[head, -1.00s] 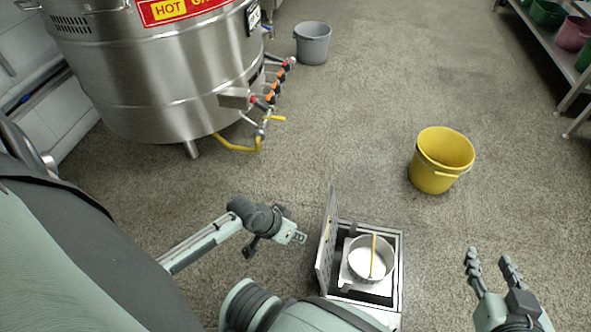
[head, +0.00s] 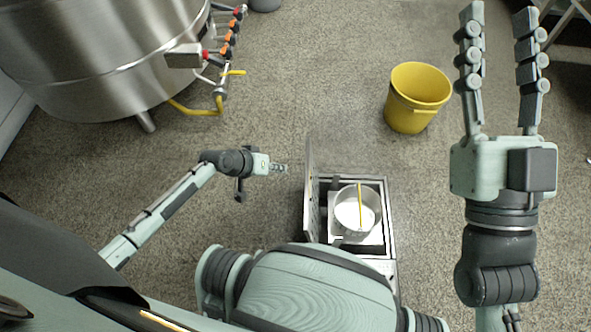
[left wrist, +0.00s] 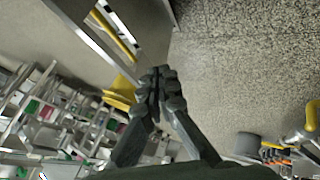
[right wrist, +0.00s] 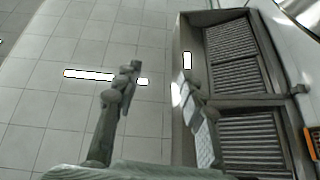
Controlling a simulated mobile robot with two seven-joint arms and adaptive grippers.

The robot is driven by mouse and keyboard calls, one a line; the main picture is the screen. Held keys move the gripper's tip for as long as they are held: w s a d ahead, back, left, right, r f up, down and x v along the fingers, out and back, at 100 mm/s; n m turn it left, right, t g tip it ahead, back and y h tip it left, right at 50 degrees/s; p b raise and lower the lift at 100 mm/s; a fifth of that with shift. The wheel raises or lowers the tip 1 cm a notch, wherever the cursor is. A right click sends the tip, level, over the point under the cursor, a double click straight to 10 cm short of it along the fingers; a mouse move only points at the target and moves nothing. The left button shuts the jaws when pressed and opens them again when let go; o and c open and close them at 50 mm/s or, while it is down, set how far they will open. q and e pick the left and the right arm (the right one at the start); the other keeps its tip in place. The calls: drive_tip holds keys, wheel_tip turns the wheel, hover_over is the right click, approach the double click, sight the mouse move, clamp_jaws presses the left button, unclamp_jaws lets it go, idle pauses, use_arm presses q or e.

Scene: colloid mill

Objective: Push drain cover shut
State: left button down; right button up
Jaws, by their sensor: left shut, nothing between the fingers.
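The drain cover (head: 311,195) stands upright, hinged on the left side of the square floor drain (head: 388,225). Inside the drain is a round metal pot (head: 345,215) with a yellow bar across it. My left gripper (head: 286,168) is shut and empty, just left of the cover near its far end, with a small gap. In the left wrist view my closed fingers (left wrist: 155,78) point toward the cover (left wrist: 152,28), with part of the drain (left wrist: 100,38) beyond. My right gripper (head: 498,18) is open and empty, raised well right of the drain.
A yellow bucket (head: 410,105) stands on the floor beyond and right of the drain. A large steel vessel (head: 90,60) with valves and a yellow pipe (head: 195,109) stands at the upper left. The floor between vessel and drain is clear.

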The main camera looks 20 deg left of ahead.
use_arm(q)
drive_tip(key=shift+w+d+f, duration=0.1)
drive_tip(key=shift+w+d, duration=0.25)
drive_tip(key=shift+d, duration=0.4)
drive_tip(key=shift+w+d+f, duration=0.1)
drive_tip(key=shift+w+d, duration=0.2)
drive_tip(key=shift+d, duration=0.4)
drive_tip(key=shift+w+d+f, duration=0.1)
drive_tip(key=shift+w+d, duration=0.25)
drive_tip(key=shift+d, duration=0.4)
use_arm(e)
drive_tip(key=shift+s+d+r+t, duration=0.25)
drive_tip(key=shift+s+r+t, duration=0.2)
drive_tip(key=shift+r+t, duration=0.2)
